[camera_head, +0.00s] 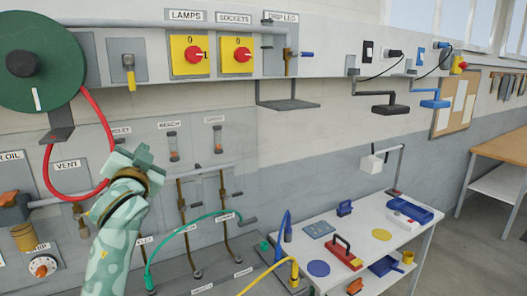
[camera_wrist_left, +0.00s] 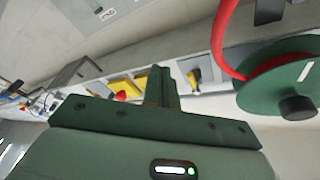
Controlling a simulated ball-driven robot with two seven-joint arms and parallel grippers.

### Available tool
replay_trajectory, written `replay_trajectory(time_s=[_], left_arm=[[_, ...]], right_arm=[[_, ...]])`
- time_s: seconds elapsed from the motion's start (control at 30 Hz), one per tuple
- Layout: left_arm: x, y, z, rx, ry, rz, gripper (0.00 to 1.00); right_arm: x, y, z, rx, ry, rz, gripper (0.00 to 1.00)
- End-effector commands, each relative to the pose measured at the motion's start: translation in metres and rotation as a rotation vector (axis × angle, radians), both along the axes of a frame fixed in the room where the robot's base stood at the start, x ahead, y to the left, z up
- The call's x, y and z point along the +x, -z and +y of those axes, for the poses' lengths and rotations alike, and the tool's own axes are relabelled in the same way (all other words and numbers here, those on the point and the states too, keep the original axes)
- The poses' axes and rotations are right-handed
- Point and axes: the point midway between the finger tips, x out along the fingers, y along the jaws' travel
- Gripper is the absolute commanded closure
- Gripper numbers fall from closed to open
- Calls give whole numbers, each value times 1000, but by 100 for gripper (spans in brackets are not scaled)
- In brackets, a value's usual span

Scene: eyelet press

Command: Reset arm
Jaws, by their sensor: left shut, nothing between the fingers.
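My left arm comes up from the bottom left in the head view. Its green gripper (camera_head: 137,157) is raised in front of the wall panel, right of the red hose (camera_head: 104,125). In the left wrist view the fingers (camera_wrist_left: 166,84) are together with nothing held between them. No part of the gripper clearly touches the panel. My right gripper is in neither view.
A green reel (camera_head: 50,90) sticks out at the upper left. Two yellow switch plates with red knobs, lamps (camera_head: 190,70) and sockets (camera_head: 236,68), sit on the upper strip. A white table (camera_head: 340,225) with tools stands at the lower right.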

Motion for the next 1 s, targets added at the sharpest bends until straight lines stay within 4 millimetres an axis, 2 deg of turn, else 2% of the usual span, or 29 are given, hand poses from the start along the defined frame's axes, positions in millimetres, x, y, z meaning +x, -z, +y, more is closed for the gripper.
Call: replay_trajectory(time_s=[0.03, 0.1, 0.17, 0.2, 0.3, 0.4, 0.5, 0.6, 0.77, 0.8, 1.0], left_arm=[[-12, 48, 0, 1, -9, 91, 100], [-36, 108, 1, 5, -23, 216, 100], [-62, 156, 1, 8, -35, 326, 100], [-82, 187, 1, 11, -43, 400, 100], [-136, 250, 2, 20, -62, 572, 100], [-186, 293, 3, 29, -75, 713, 100], [-231, 322, 3, 38, -86, 832, 100], [-273, 343, 4, 48, -95, 937, 100], [-339, 365, 6, 65, -106, 1098, 100], [-349, 374, 5, 65, -106, 1128, 100], [-336, 471, -9, 15, -48, 1181, 100]], right_arm=[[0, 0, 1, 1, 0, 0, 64], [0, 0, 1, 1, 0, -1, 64], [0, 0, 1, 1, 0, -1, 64], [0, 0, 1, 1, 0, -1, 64], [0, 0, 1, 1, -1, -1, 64], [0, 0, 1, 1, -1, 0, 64], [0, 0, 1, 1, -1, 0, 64], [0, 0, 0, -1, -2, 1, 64], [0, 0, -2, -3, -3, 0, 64], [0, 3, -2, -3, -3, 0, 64], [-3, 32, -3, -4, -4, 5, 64]])
